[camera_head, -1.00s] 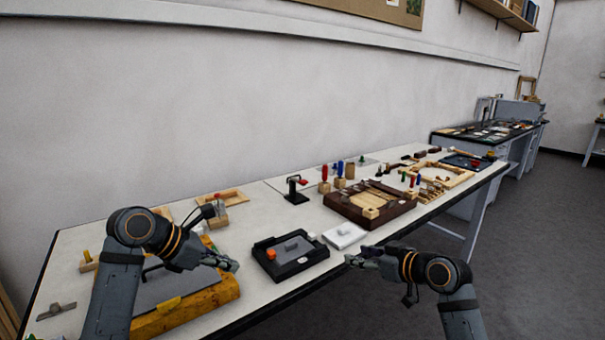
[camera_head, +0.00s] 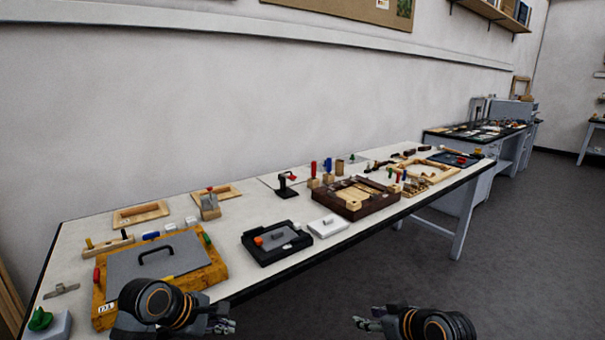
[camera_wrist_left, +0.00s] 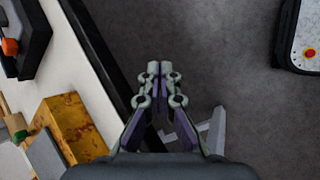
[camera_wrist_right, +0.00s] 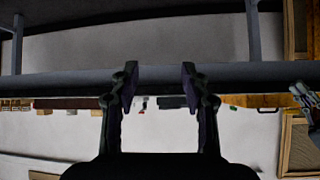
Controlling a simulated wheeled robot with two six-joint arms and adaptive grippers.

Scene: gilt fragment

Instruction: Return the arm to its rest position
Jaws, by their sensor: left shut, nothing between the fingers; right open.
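My left gripper (camera_head: 222,326) is at the bottom of the head view, just off the table's front edge. In the left wrist view my left gripper (camera_wrist_left: 158,72) is shut with nothing between its fingertips, above the floor beside the table edge. My right gripper (camera_head: 362,323) is at the bottom of the head view, over the floor in front of the table. In the right wrist view my right gripper (camera_wrist_right: 158,72) is open and empty, pointing toward the table's edge and the wall.
The long white table (camera_head: 90,232) bears a yellow-wood box with grey lid (camera_head: 158,256), a black tray (camera_head: 262,256), a white block (camera_head: 328,226) and a dark wooden case (camera_head: 352,210). A second bench (camera_head: 480,132) stands farther back. The floor (camera_head: 520,240) at right is clear.

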